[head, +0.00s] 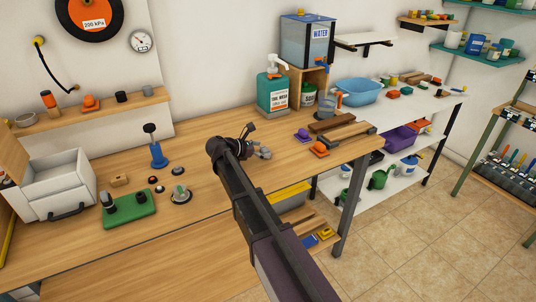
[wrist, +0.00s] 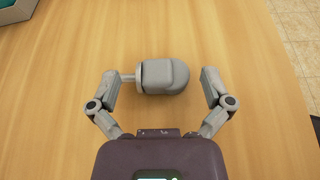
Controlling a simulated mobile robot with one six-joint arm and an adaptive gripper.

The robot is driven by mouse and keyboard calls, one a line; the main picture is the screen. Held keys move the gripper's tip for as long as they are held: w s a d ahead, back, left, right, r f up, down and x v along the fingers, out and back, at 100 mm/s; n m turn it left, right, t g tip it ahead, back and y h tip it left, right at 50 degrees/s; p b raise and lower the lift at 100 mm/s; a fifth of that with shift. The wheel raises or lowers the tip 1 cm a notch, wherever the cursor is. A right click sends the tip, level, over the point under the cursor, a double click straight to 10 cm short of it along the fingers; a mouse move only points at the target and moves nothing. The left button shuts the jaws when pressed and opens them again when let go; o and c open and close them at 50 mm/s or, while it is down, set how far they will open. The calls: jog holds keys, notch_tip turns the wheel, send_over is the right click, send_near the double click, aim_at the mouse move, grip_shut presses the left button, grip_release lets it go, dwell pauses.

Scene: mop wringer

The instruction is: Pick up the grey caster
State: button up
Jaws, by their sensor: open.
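The grey caster (wrist: 165,77) lies on its side on the wooden bench, its rounded end to the right and a thin stem pointing left in the wrist view. My gripper (wrist: 159,82) is open, with one finger on each side of the caster. The left finger is very close to the stem tip; I cannot tell whether they touch. A gap shows between the right finger and the rounded end. In the head view the caster (head: 263,153) shows just right of my gripper (head: 252,136), partly hidden by it.
A teal soap bottle (head: 273,93) stands behind my gripper. To the right are a purple piece (head: 302,134), an orange piece (head: 319,149) and wooden boards (head: 349,134). A blue stand (head: 158,152) and green tray (head: 130,209) are left. Bare bench surrounds the caster.

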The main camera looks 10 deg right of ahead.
aim_at(263, 150)
dwell(0.5)
jog(key=c, duration=1.1)
jog(key=shift+r, duration=0.2)
notch_tip(263, 150, up, 3)
jog(key=p, duration=0.3)
jog(key=shift+f, duration=0.15)
jog(key=s+a, duration=0.3)
jog(key=s, duration=0.1)
jog(key=s+a+r+p, duration=0.1)
jog(key=s+a, duration=0.2)
jog(key=s, duration=0.1)
jog(key=s+a+r+p, duration=0.1)
jog(key=s+a, duration=0.2)
jog(key=s, duration=0.2)
jog(key=shift+a, duration=0.25)
jog(key=shift+c, duration=0.2)
notch_tip(263, 150, up, 6)
jog(key=p, duration=0.6)
jog(key=shift+r+p, duration=0.25)
jog(key=shift+p, duration=0.1)
jog(key=shift+s, duration=0.1)
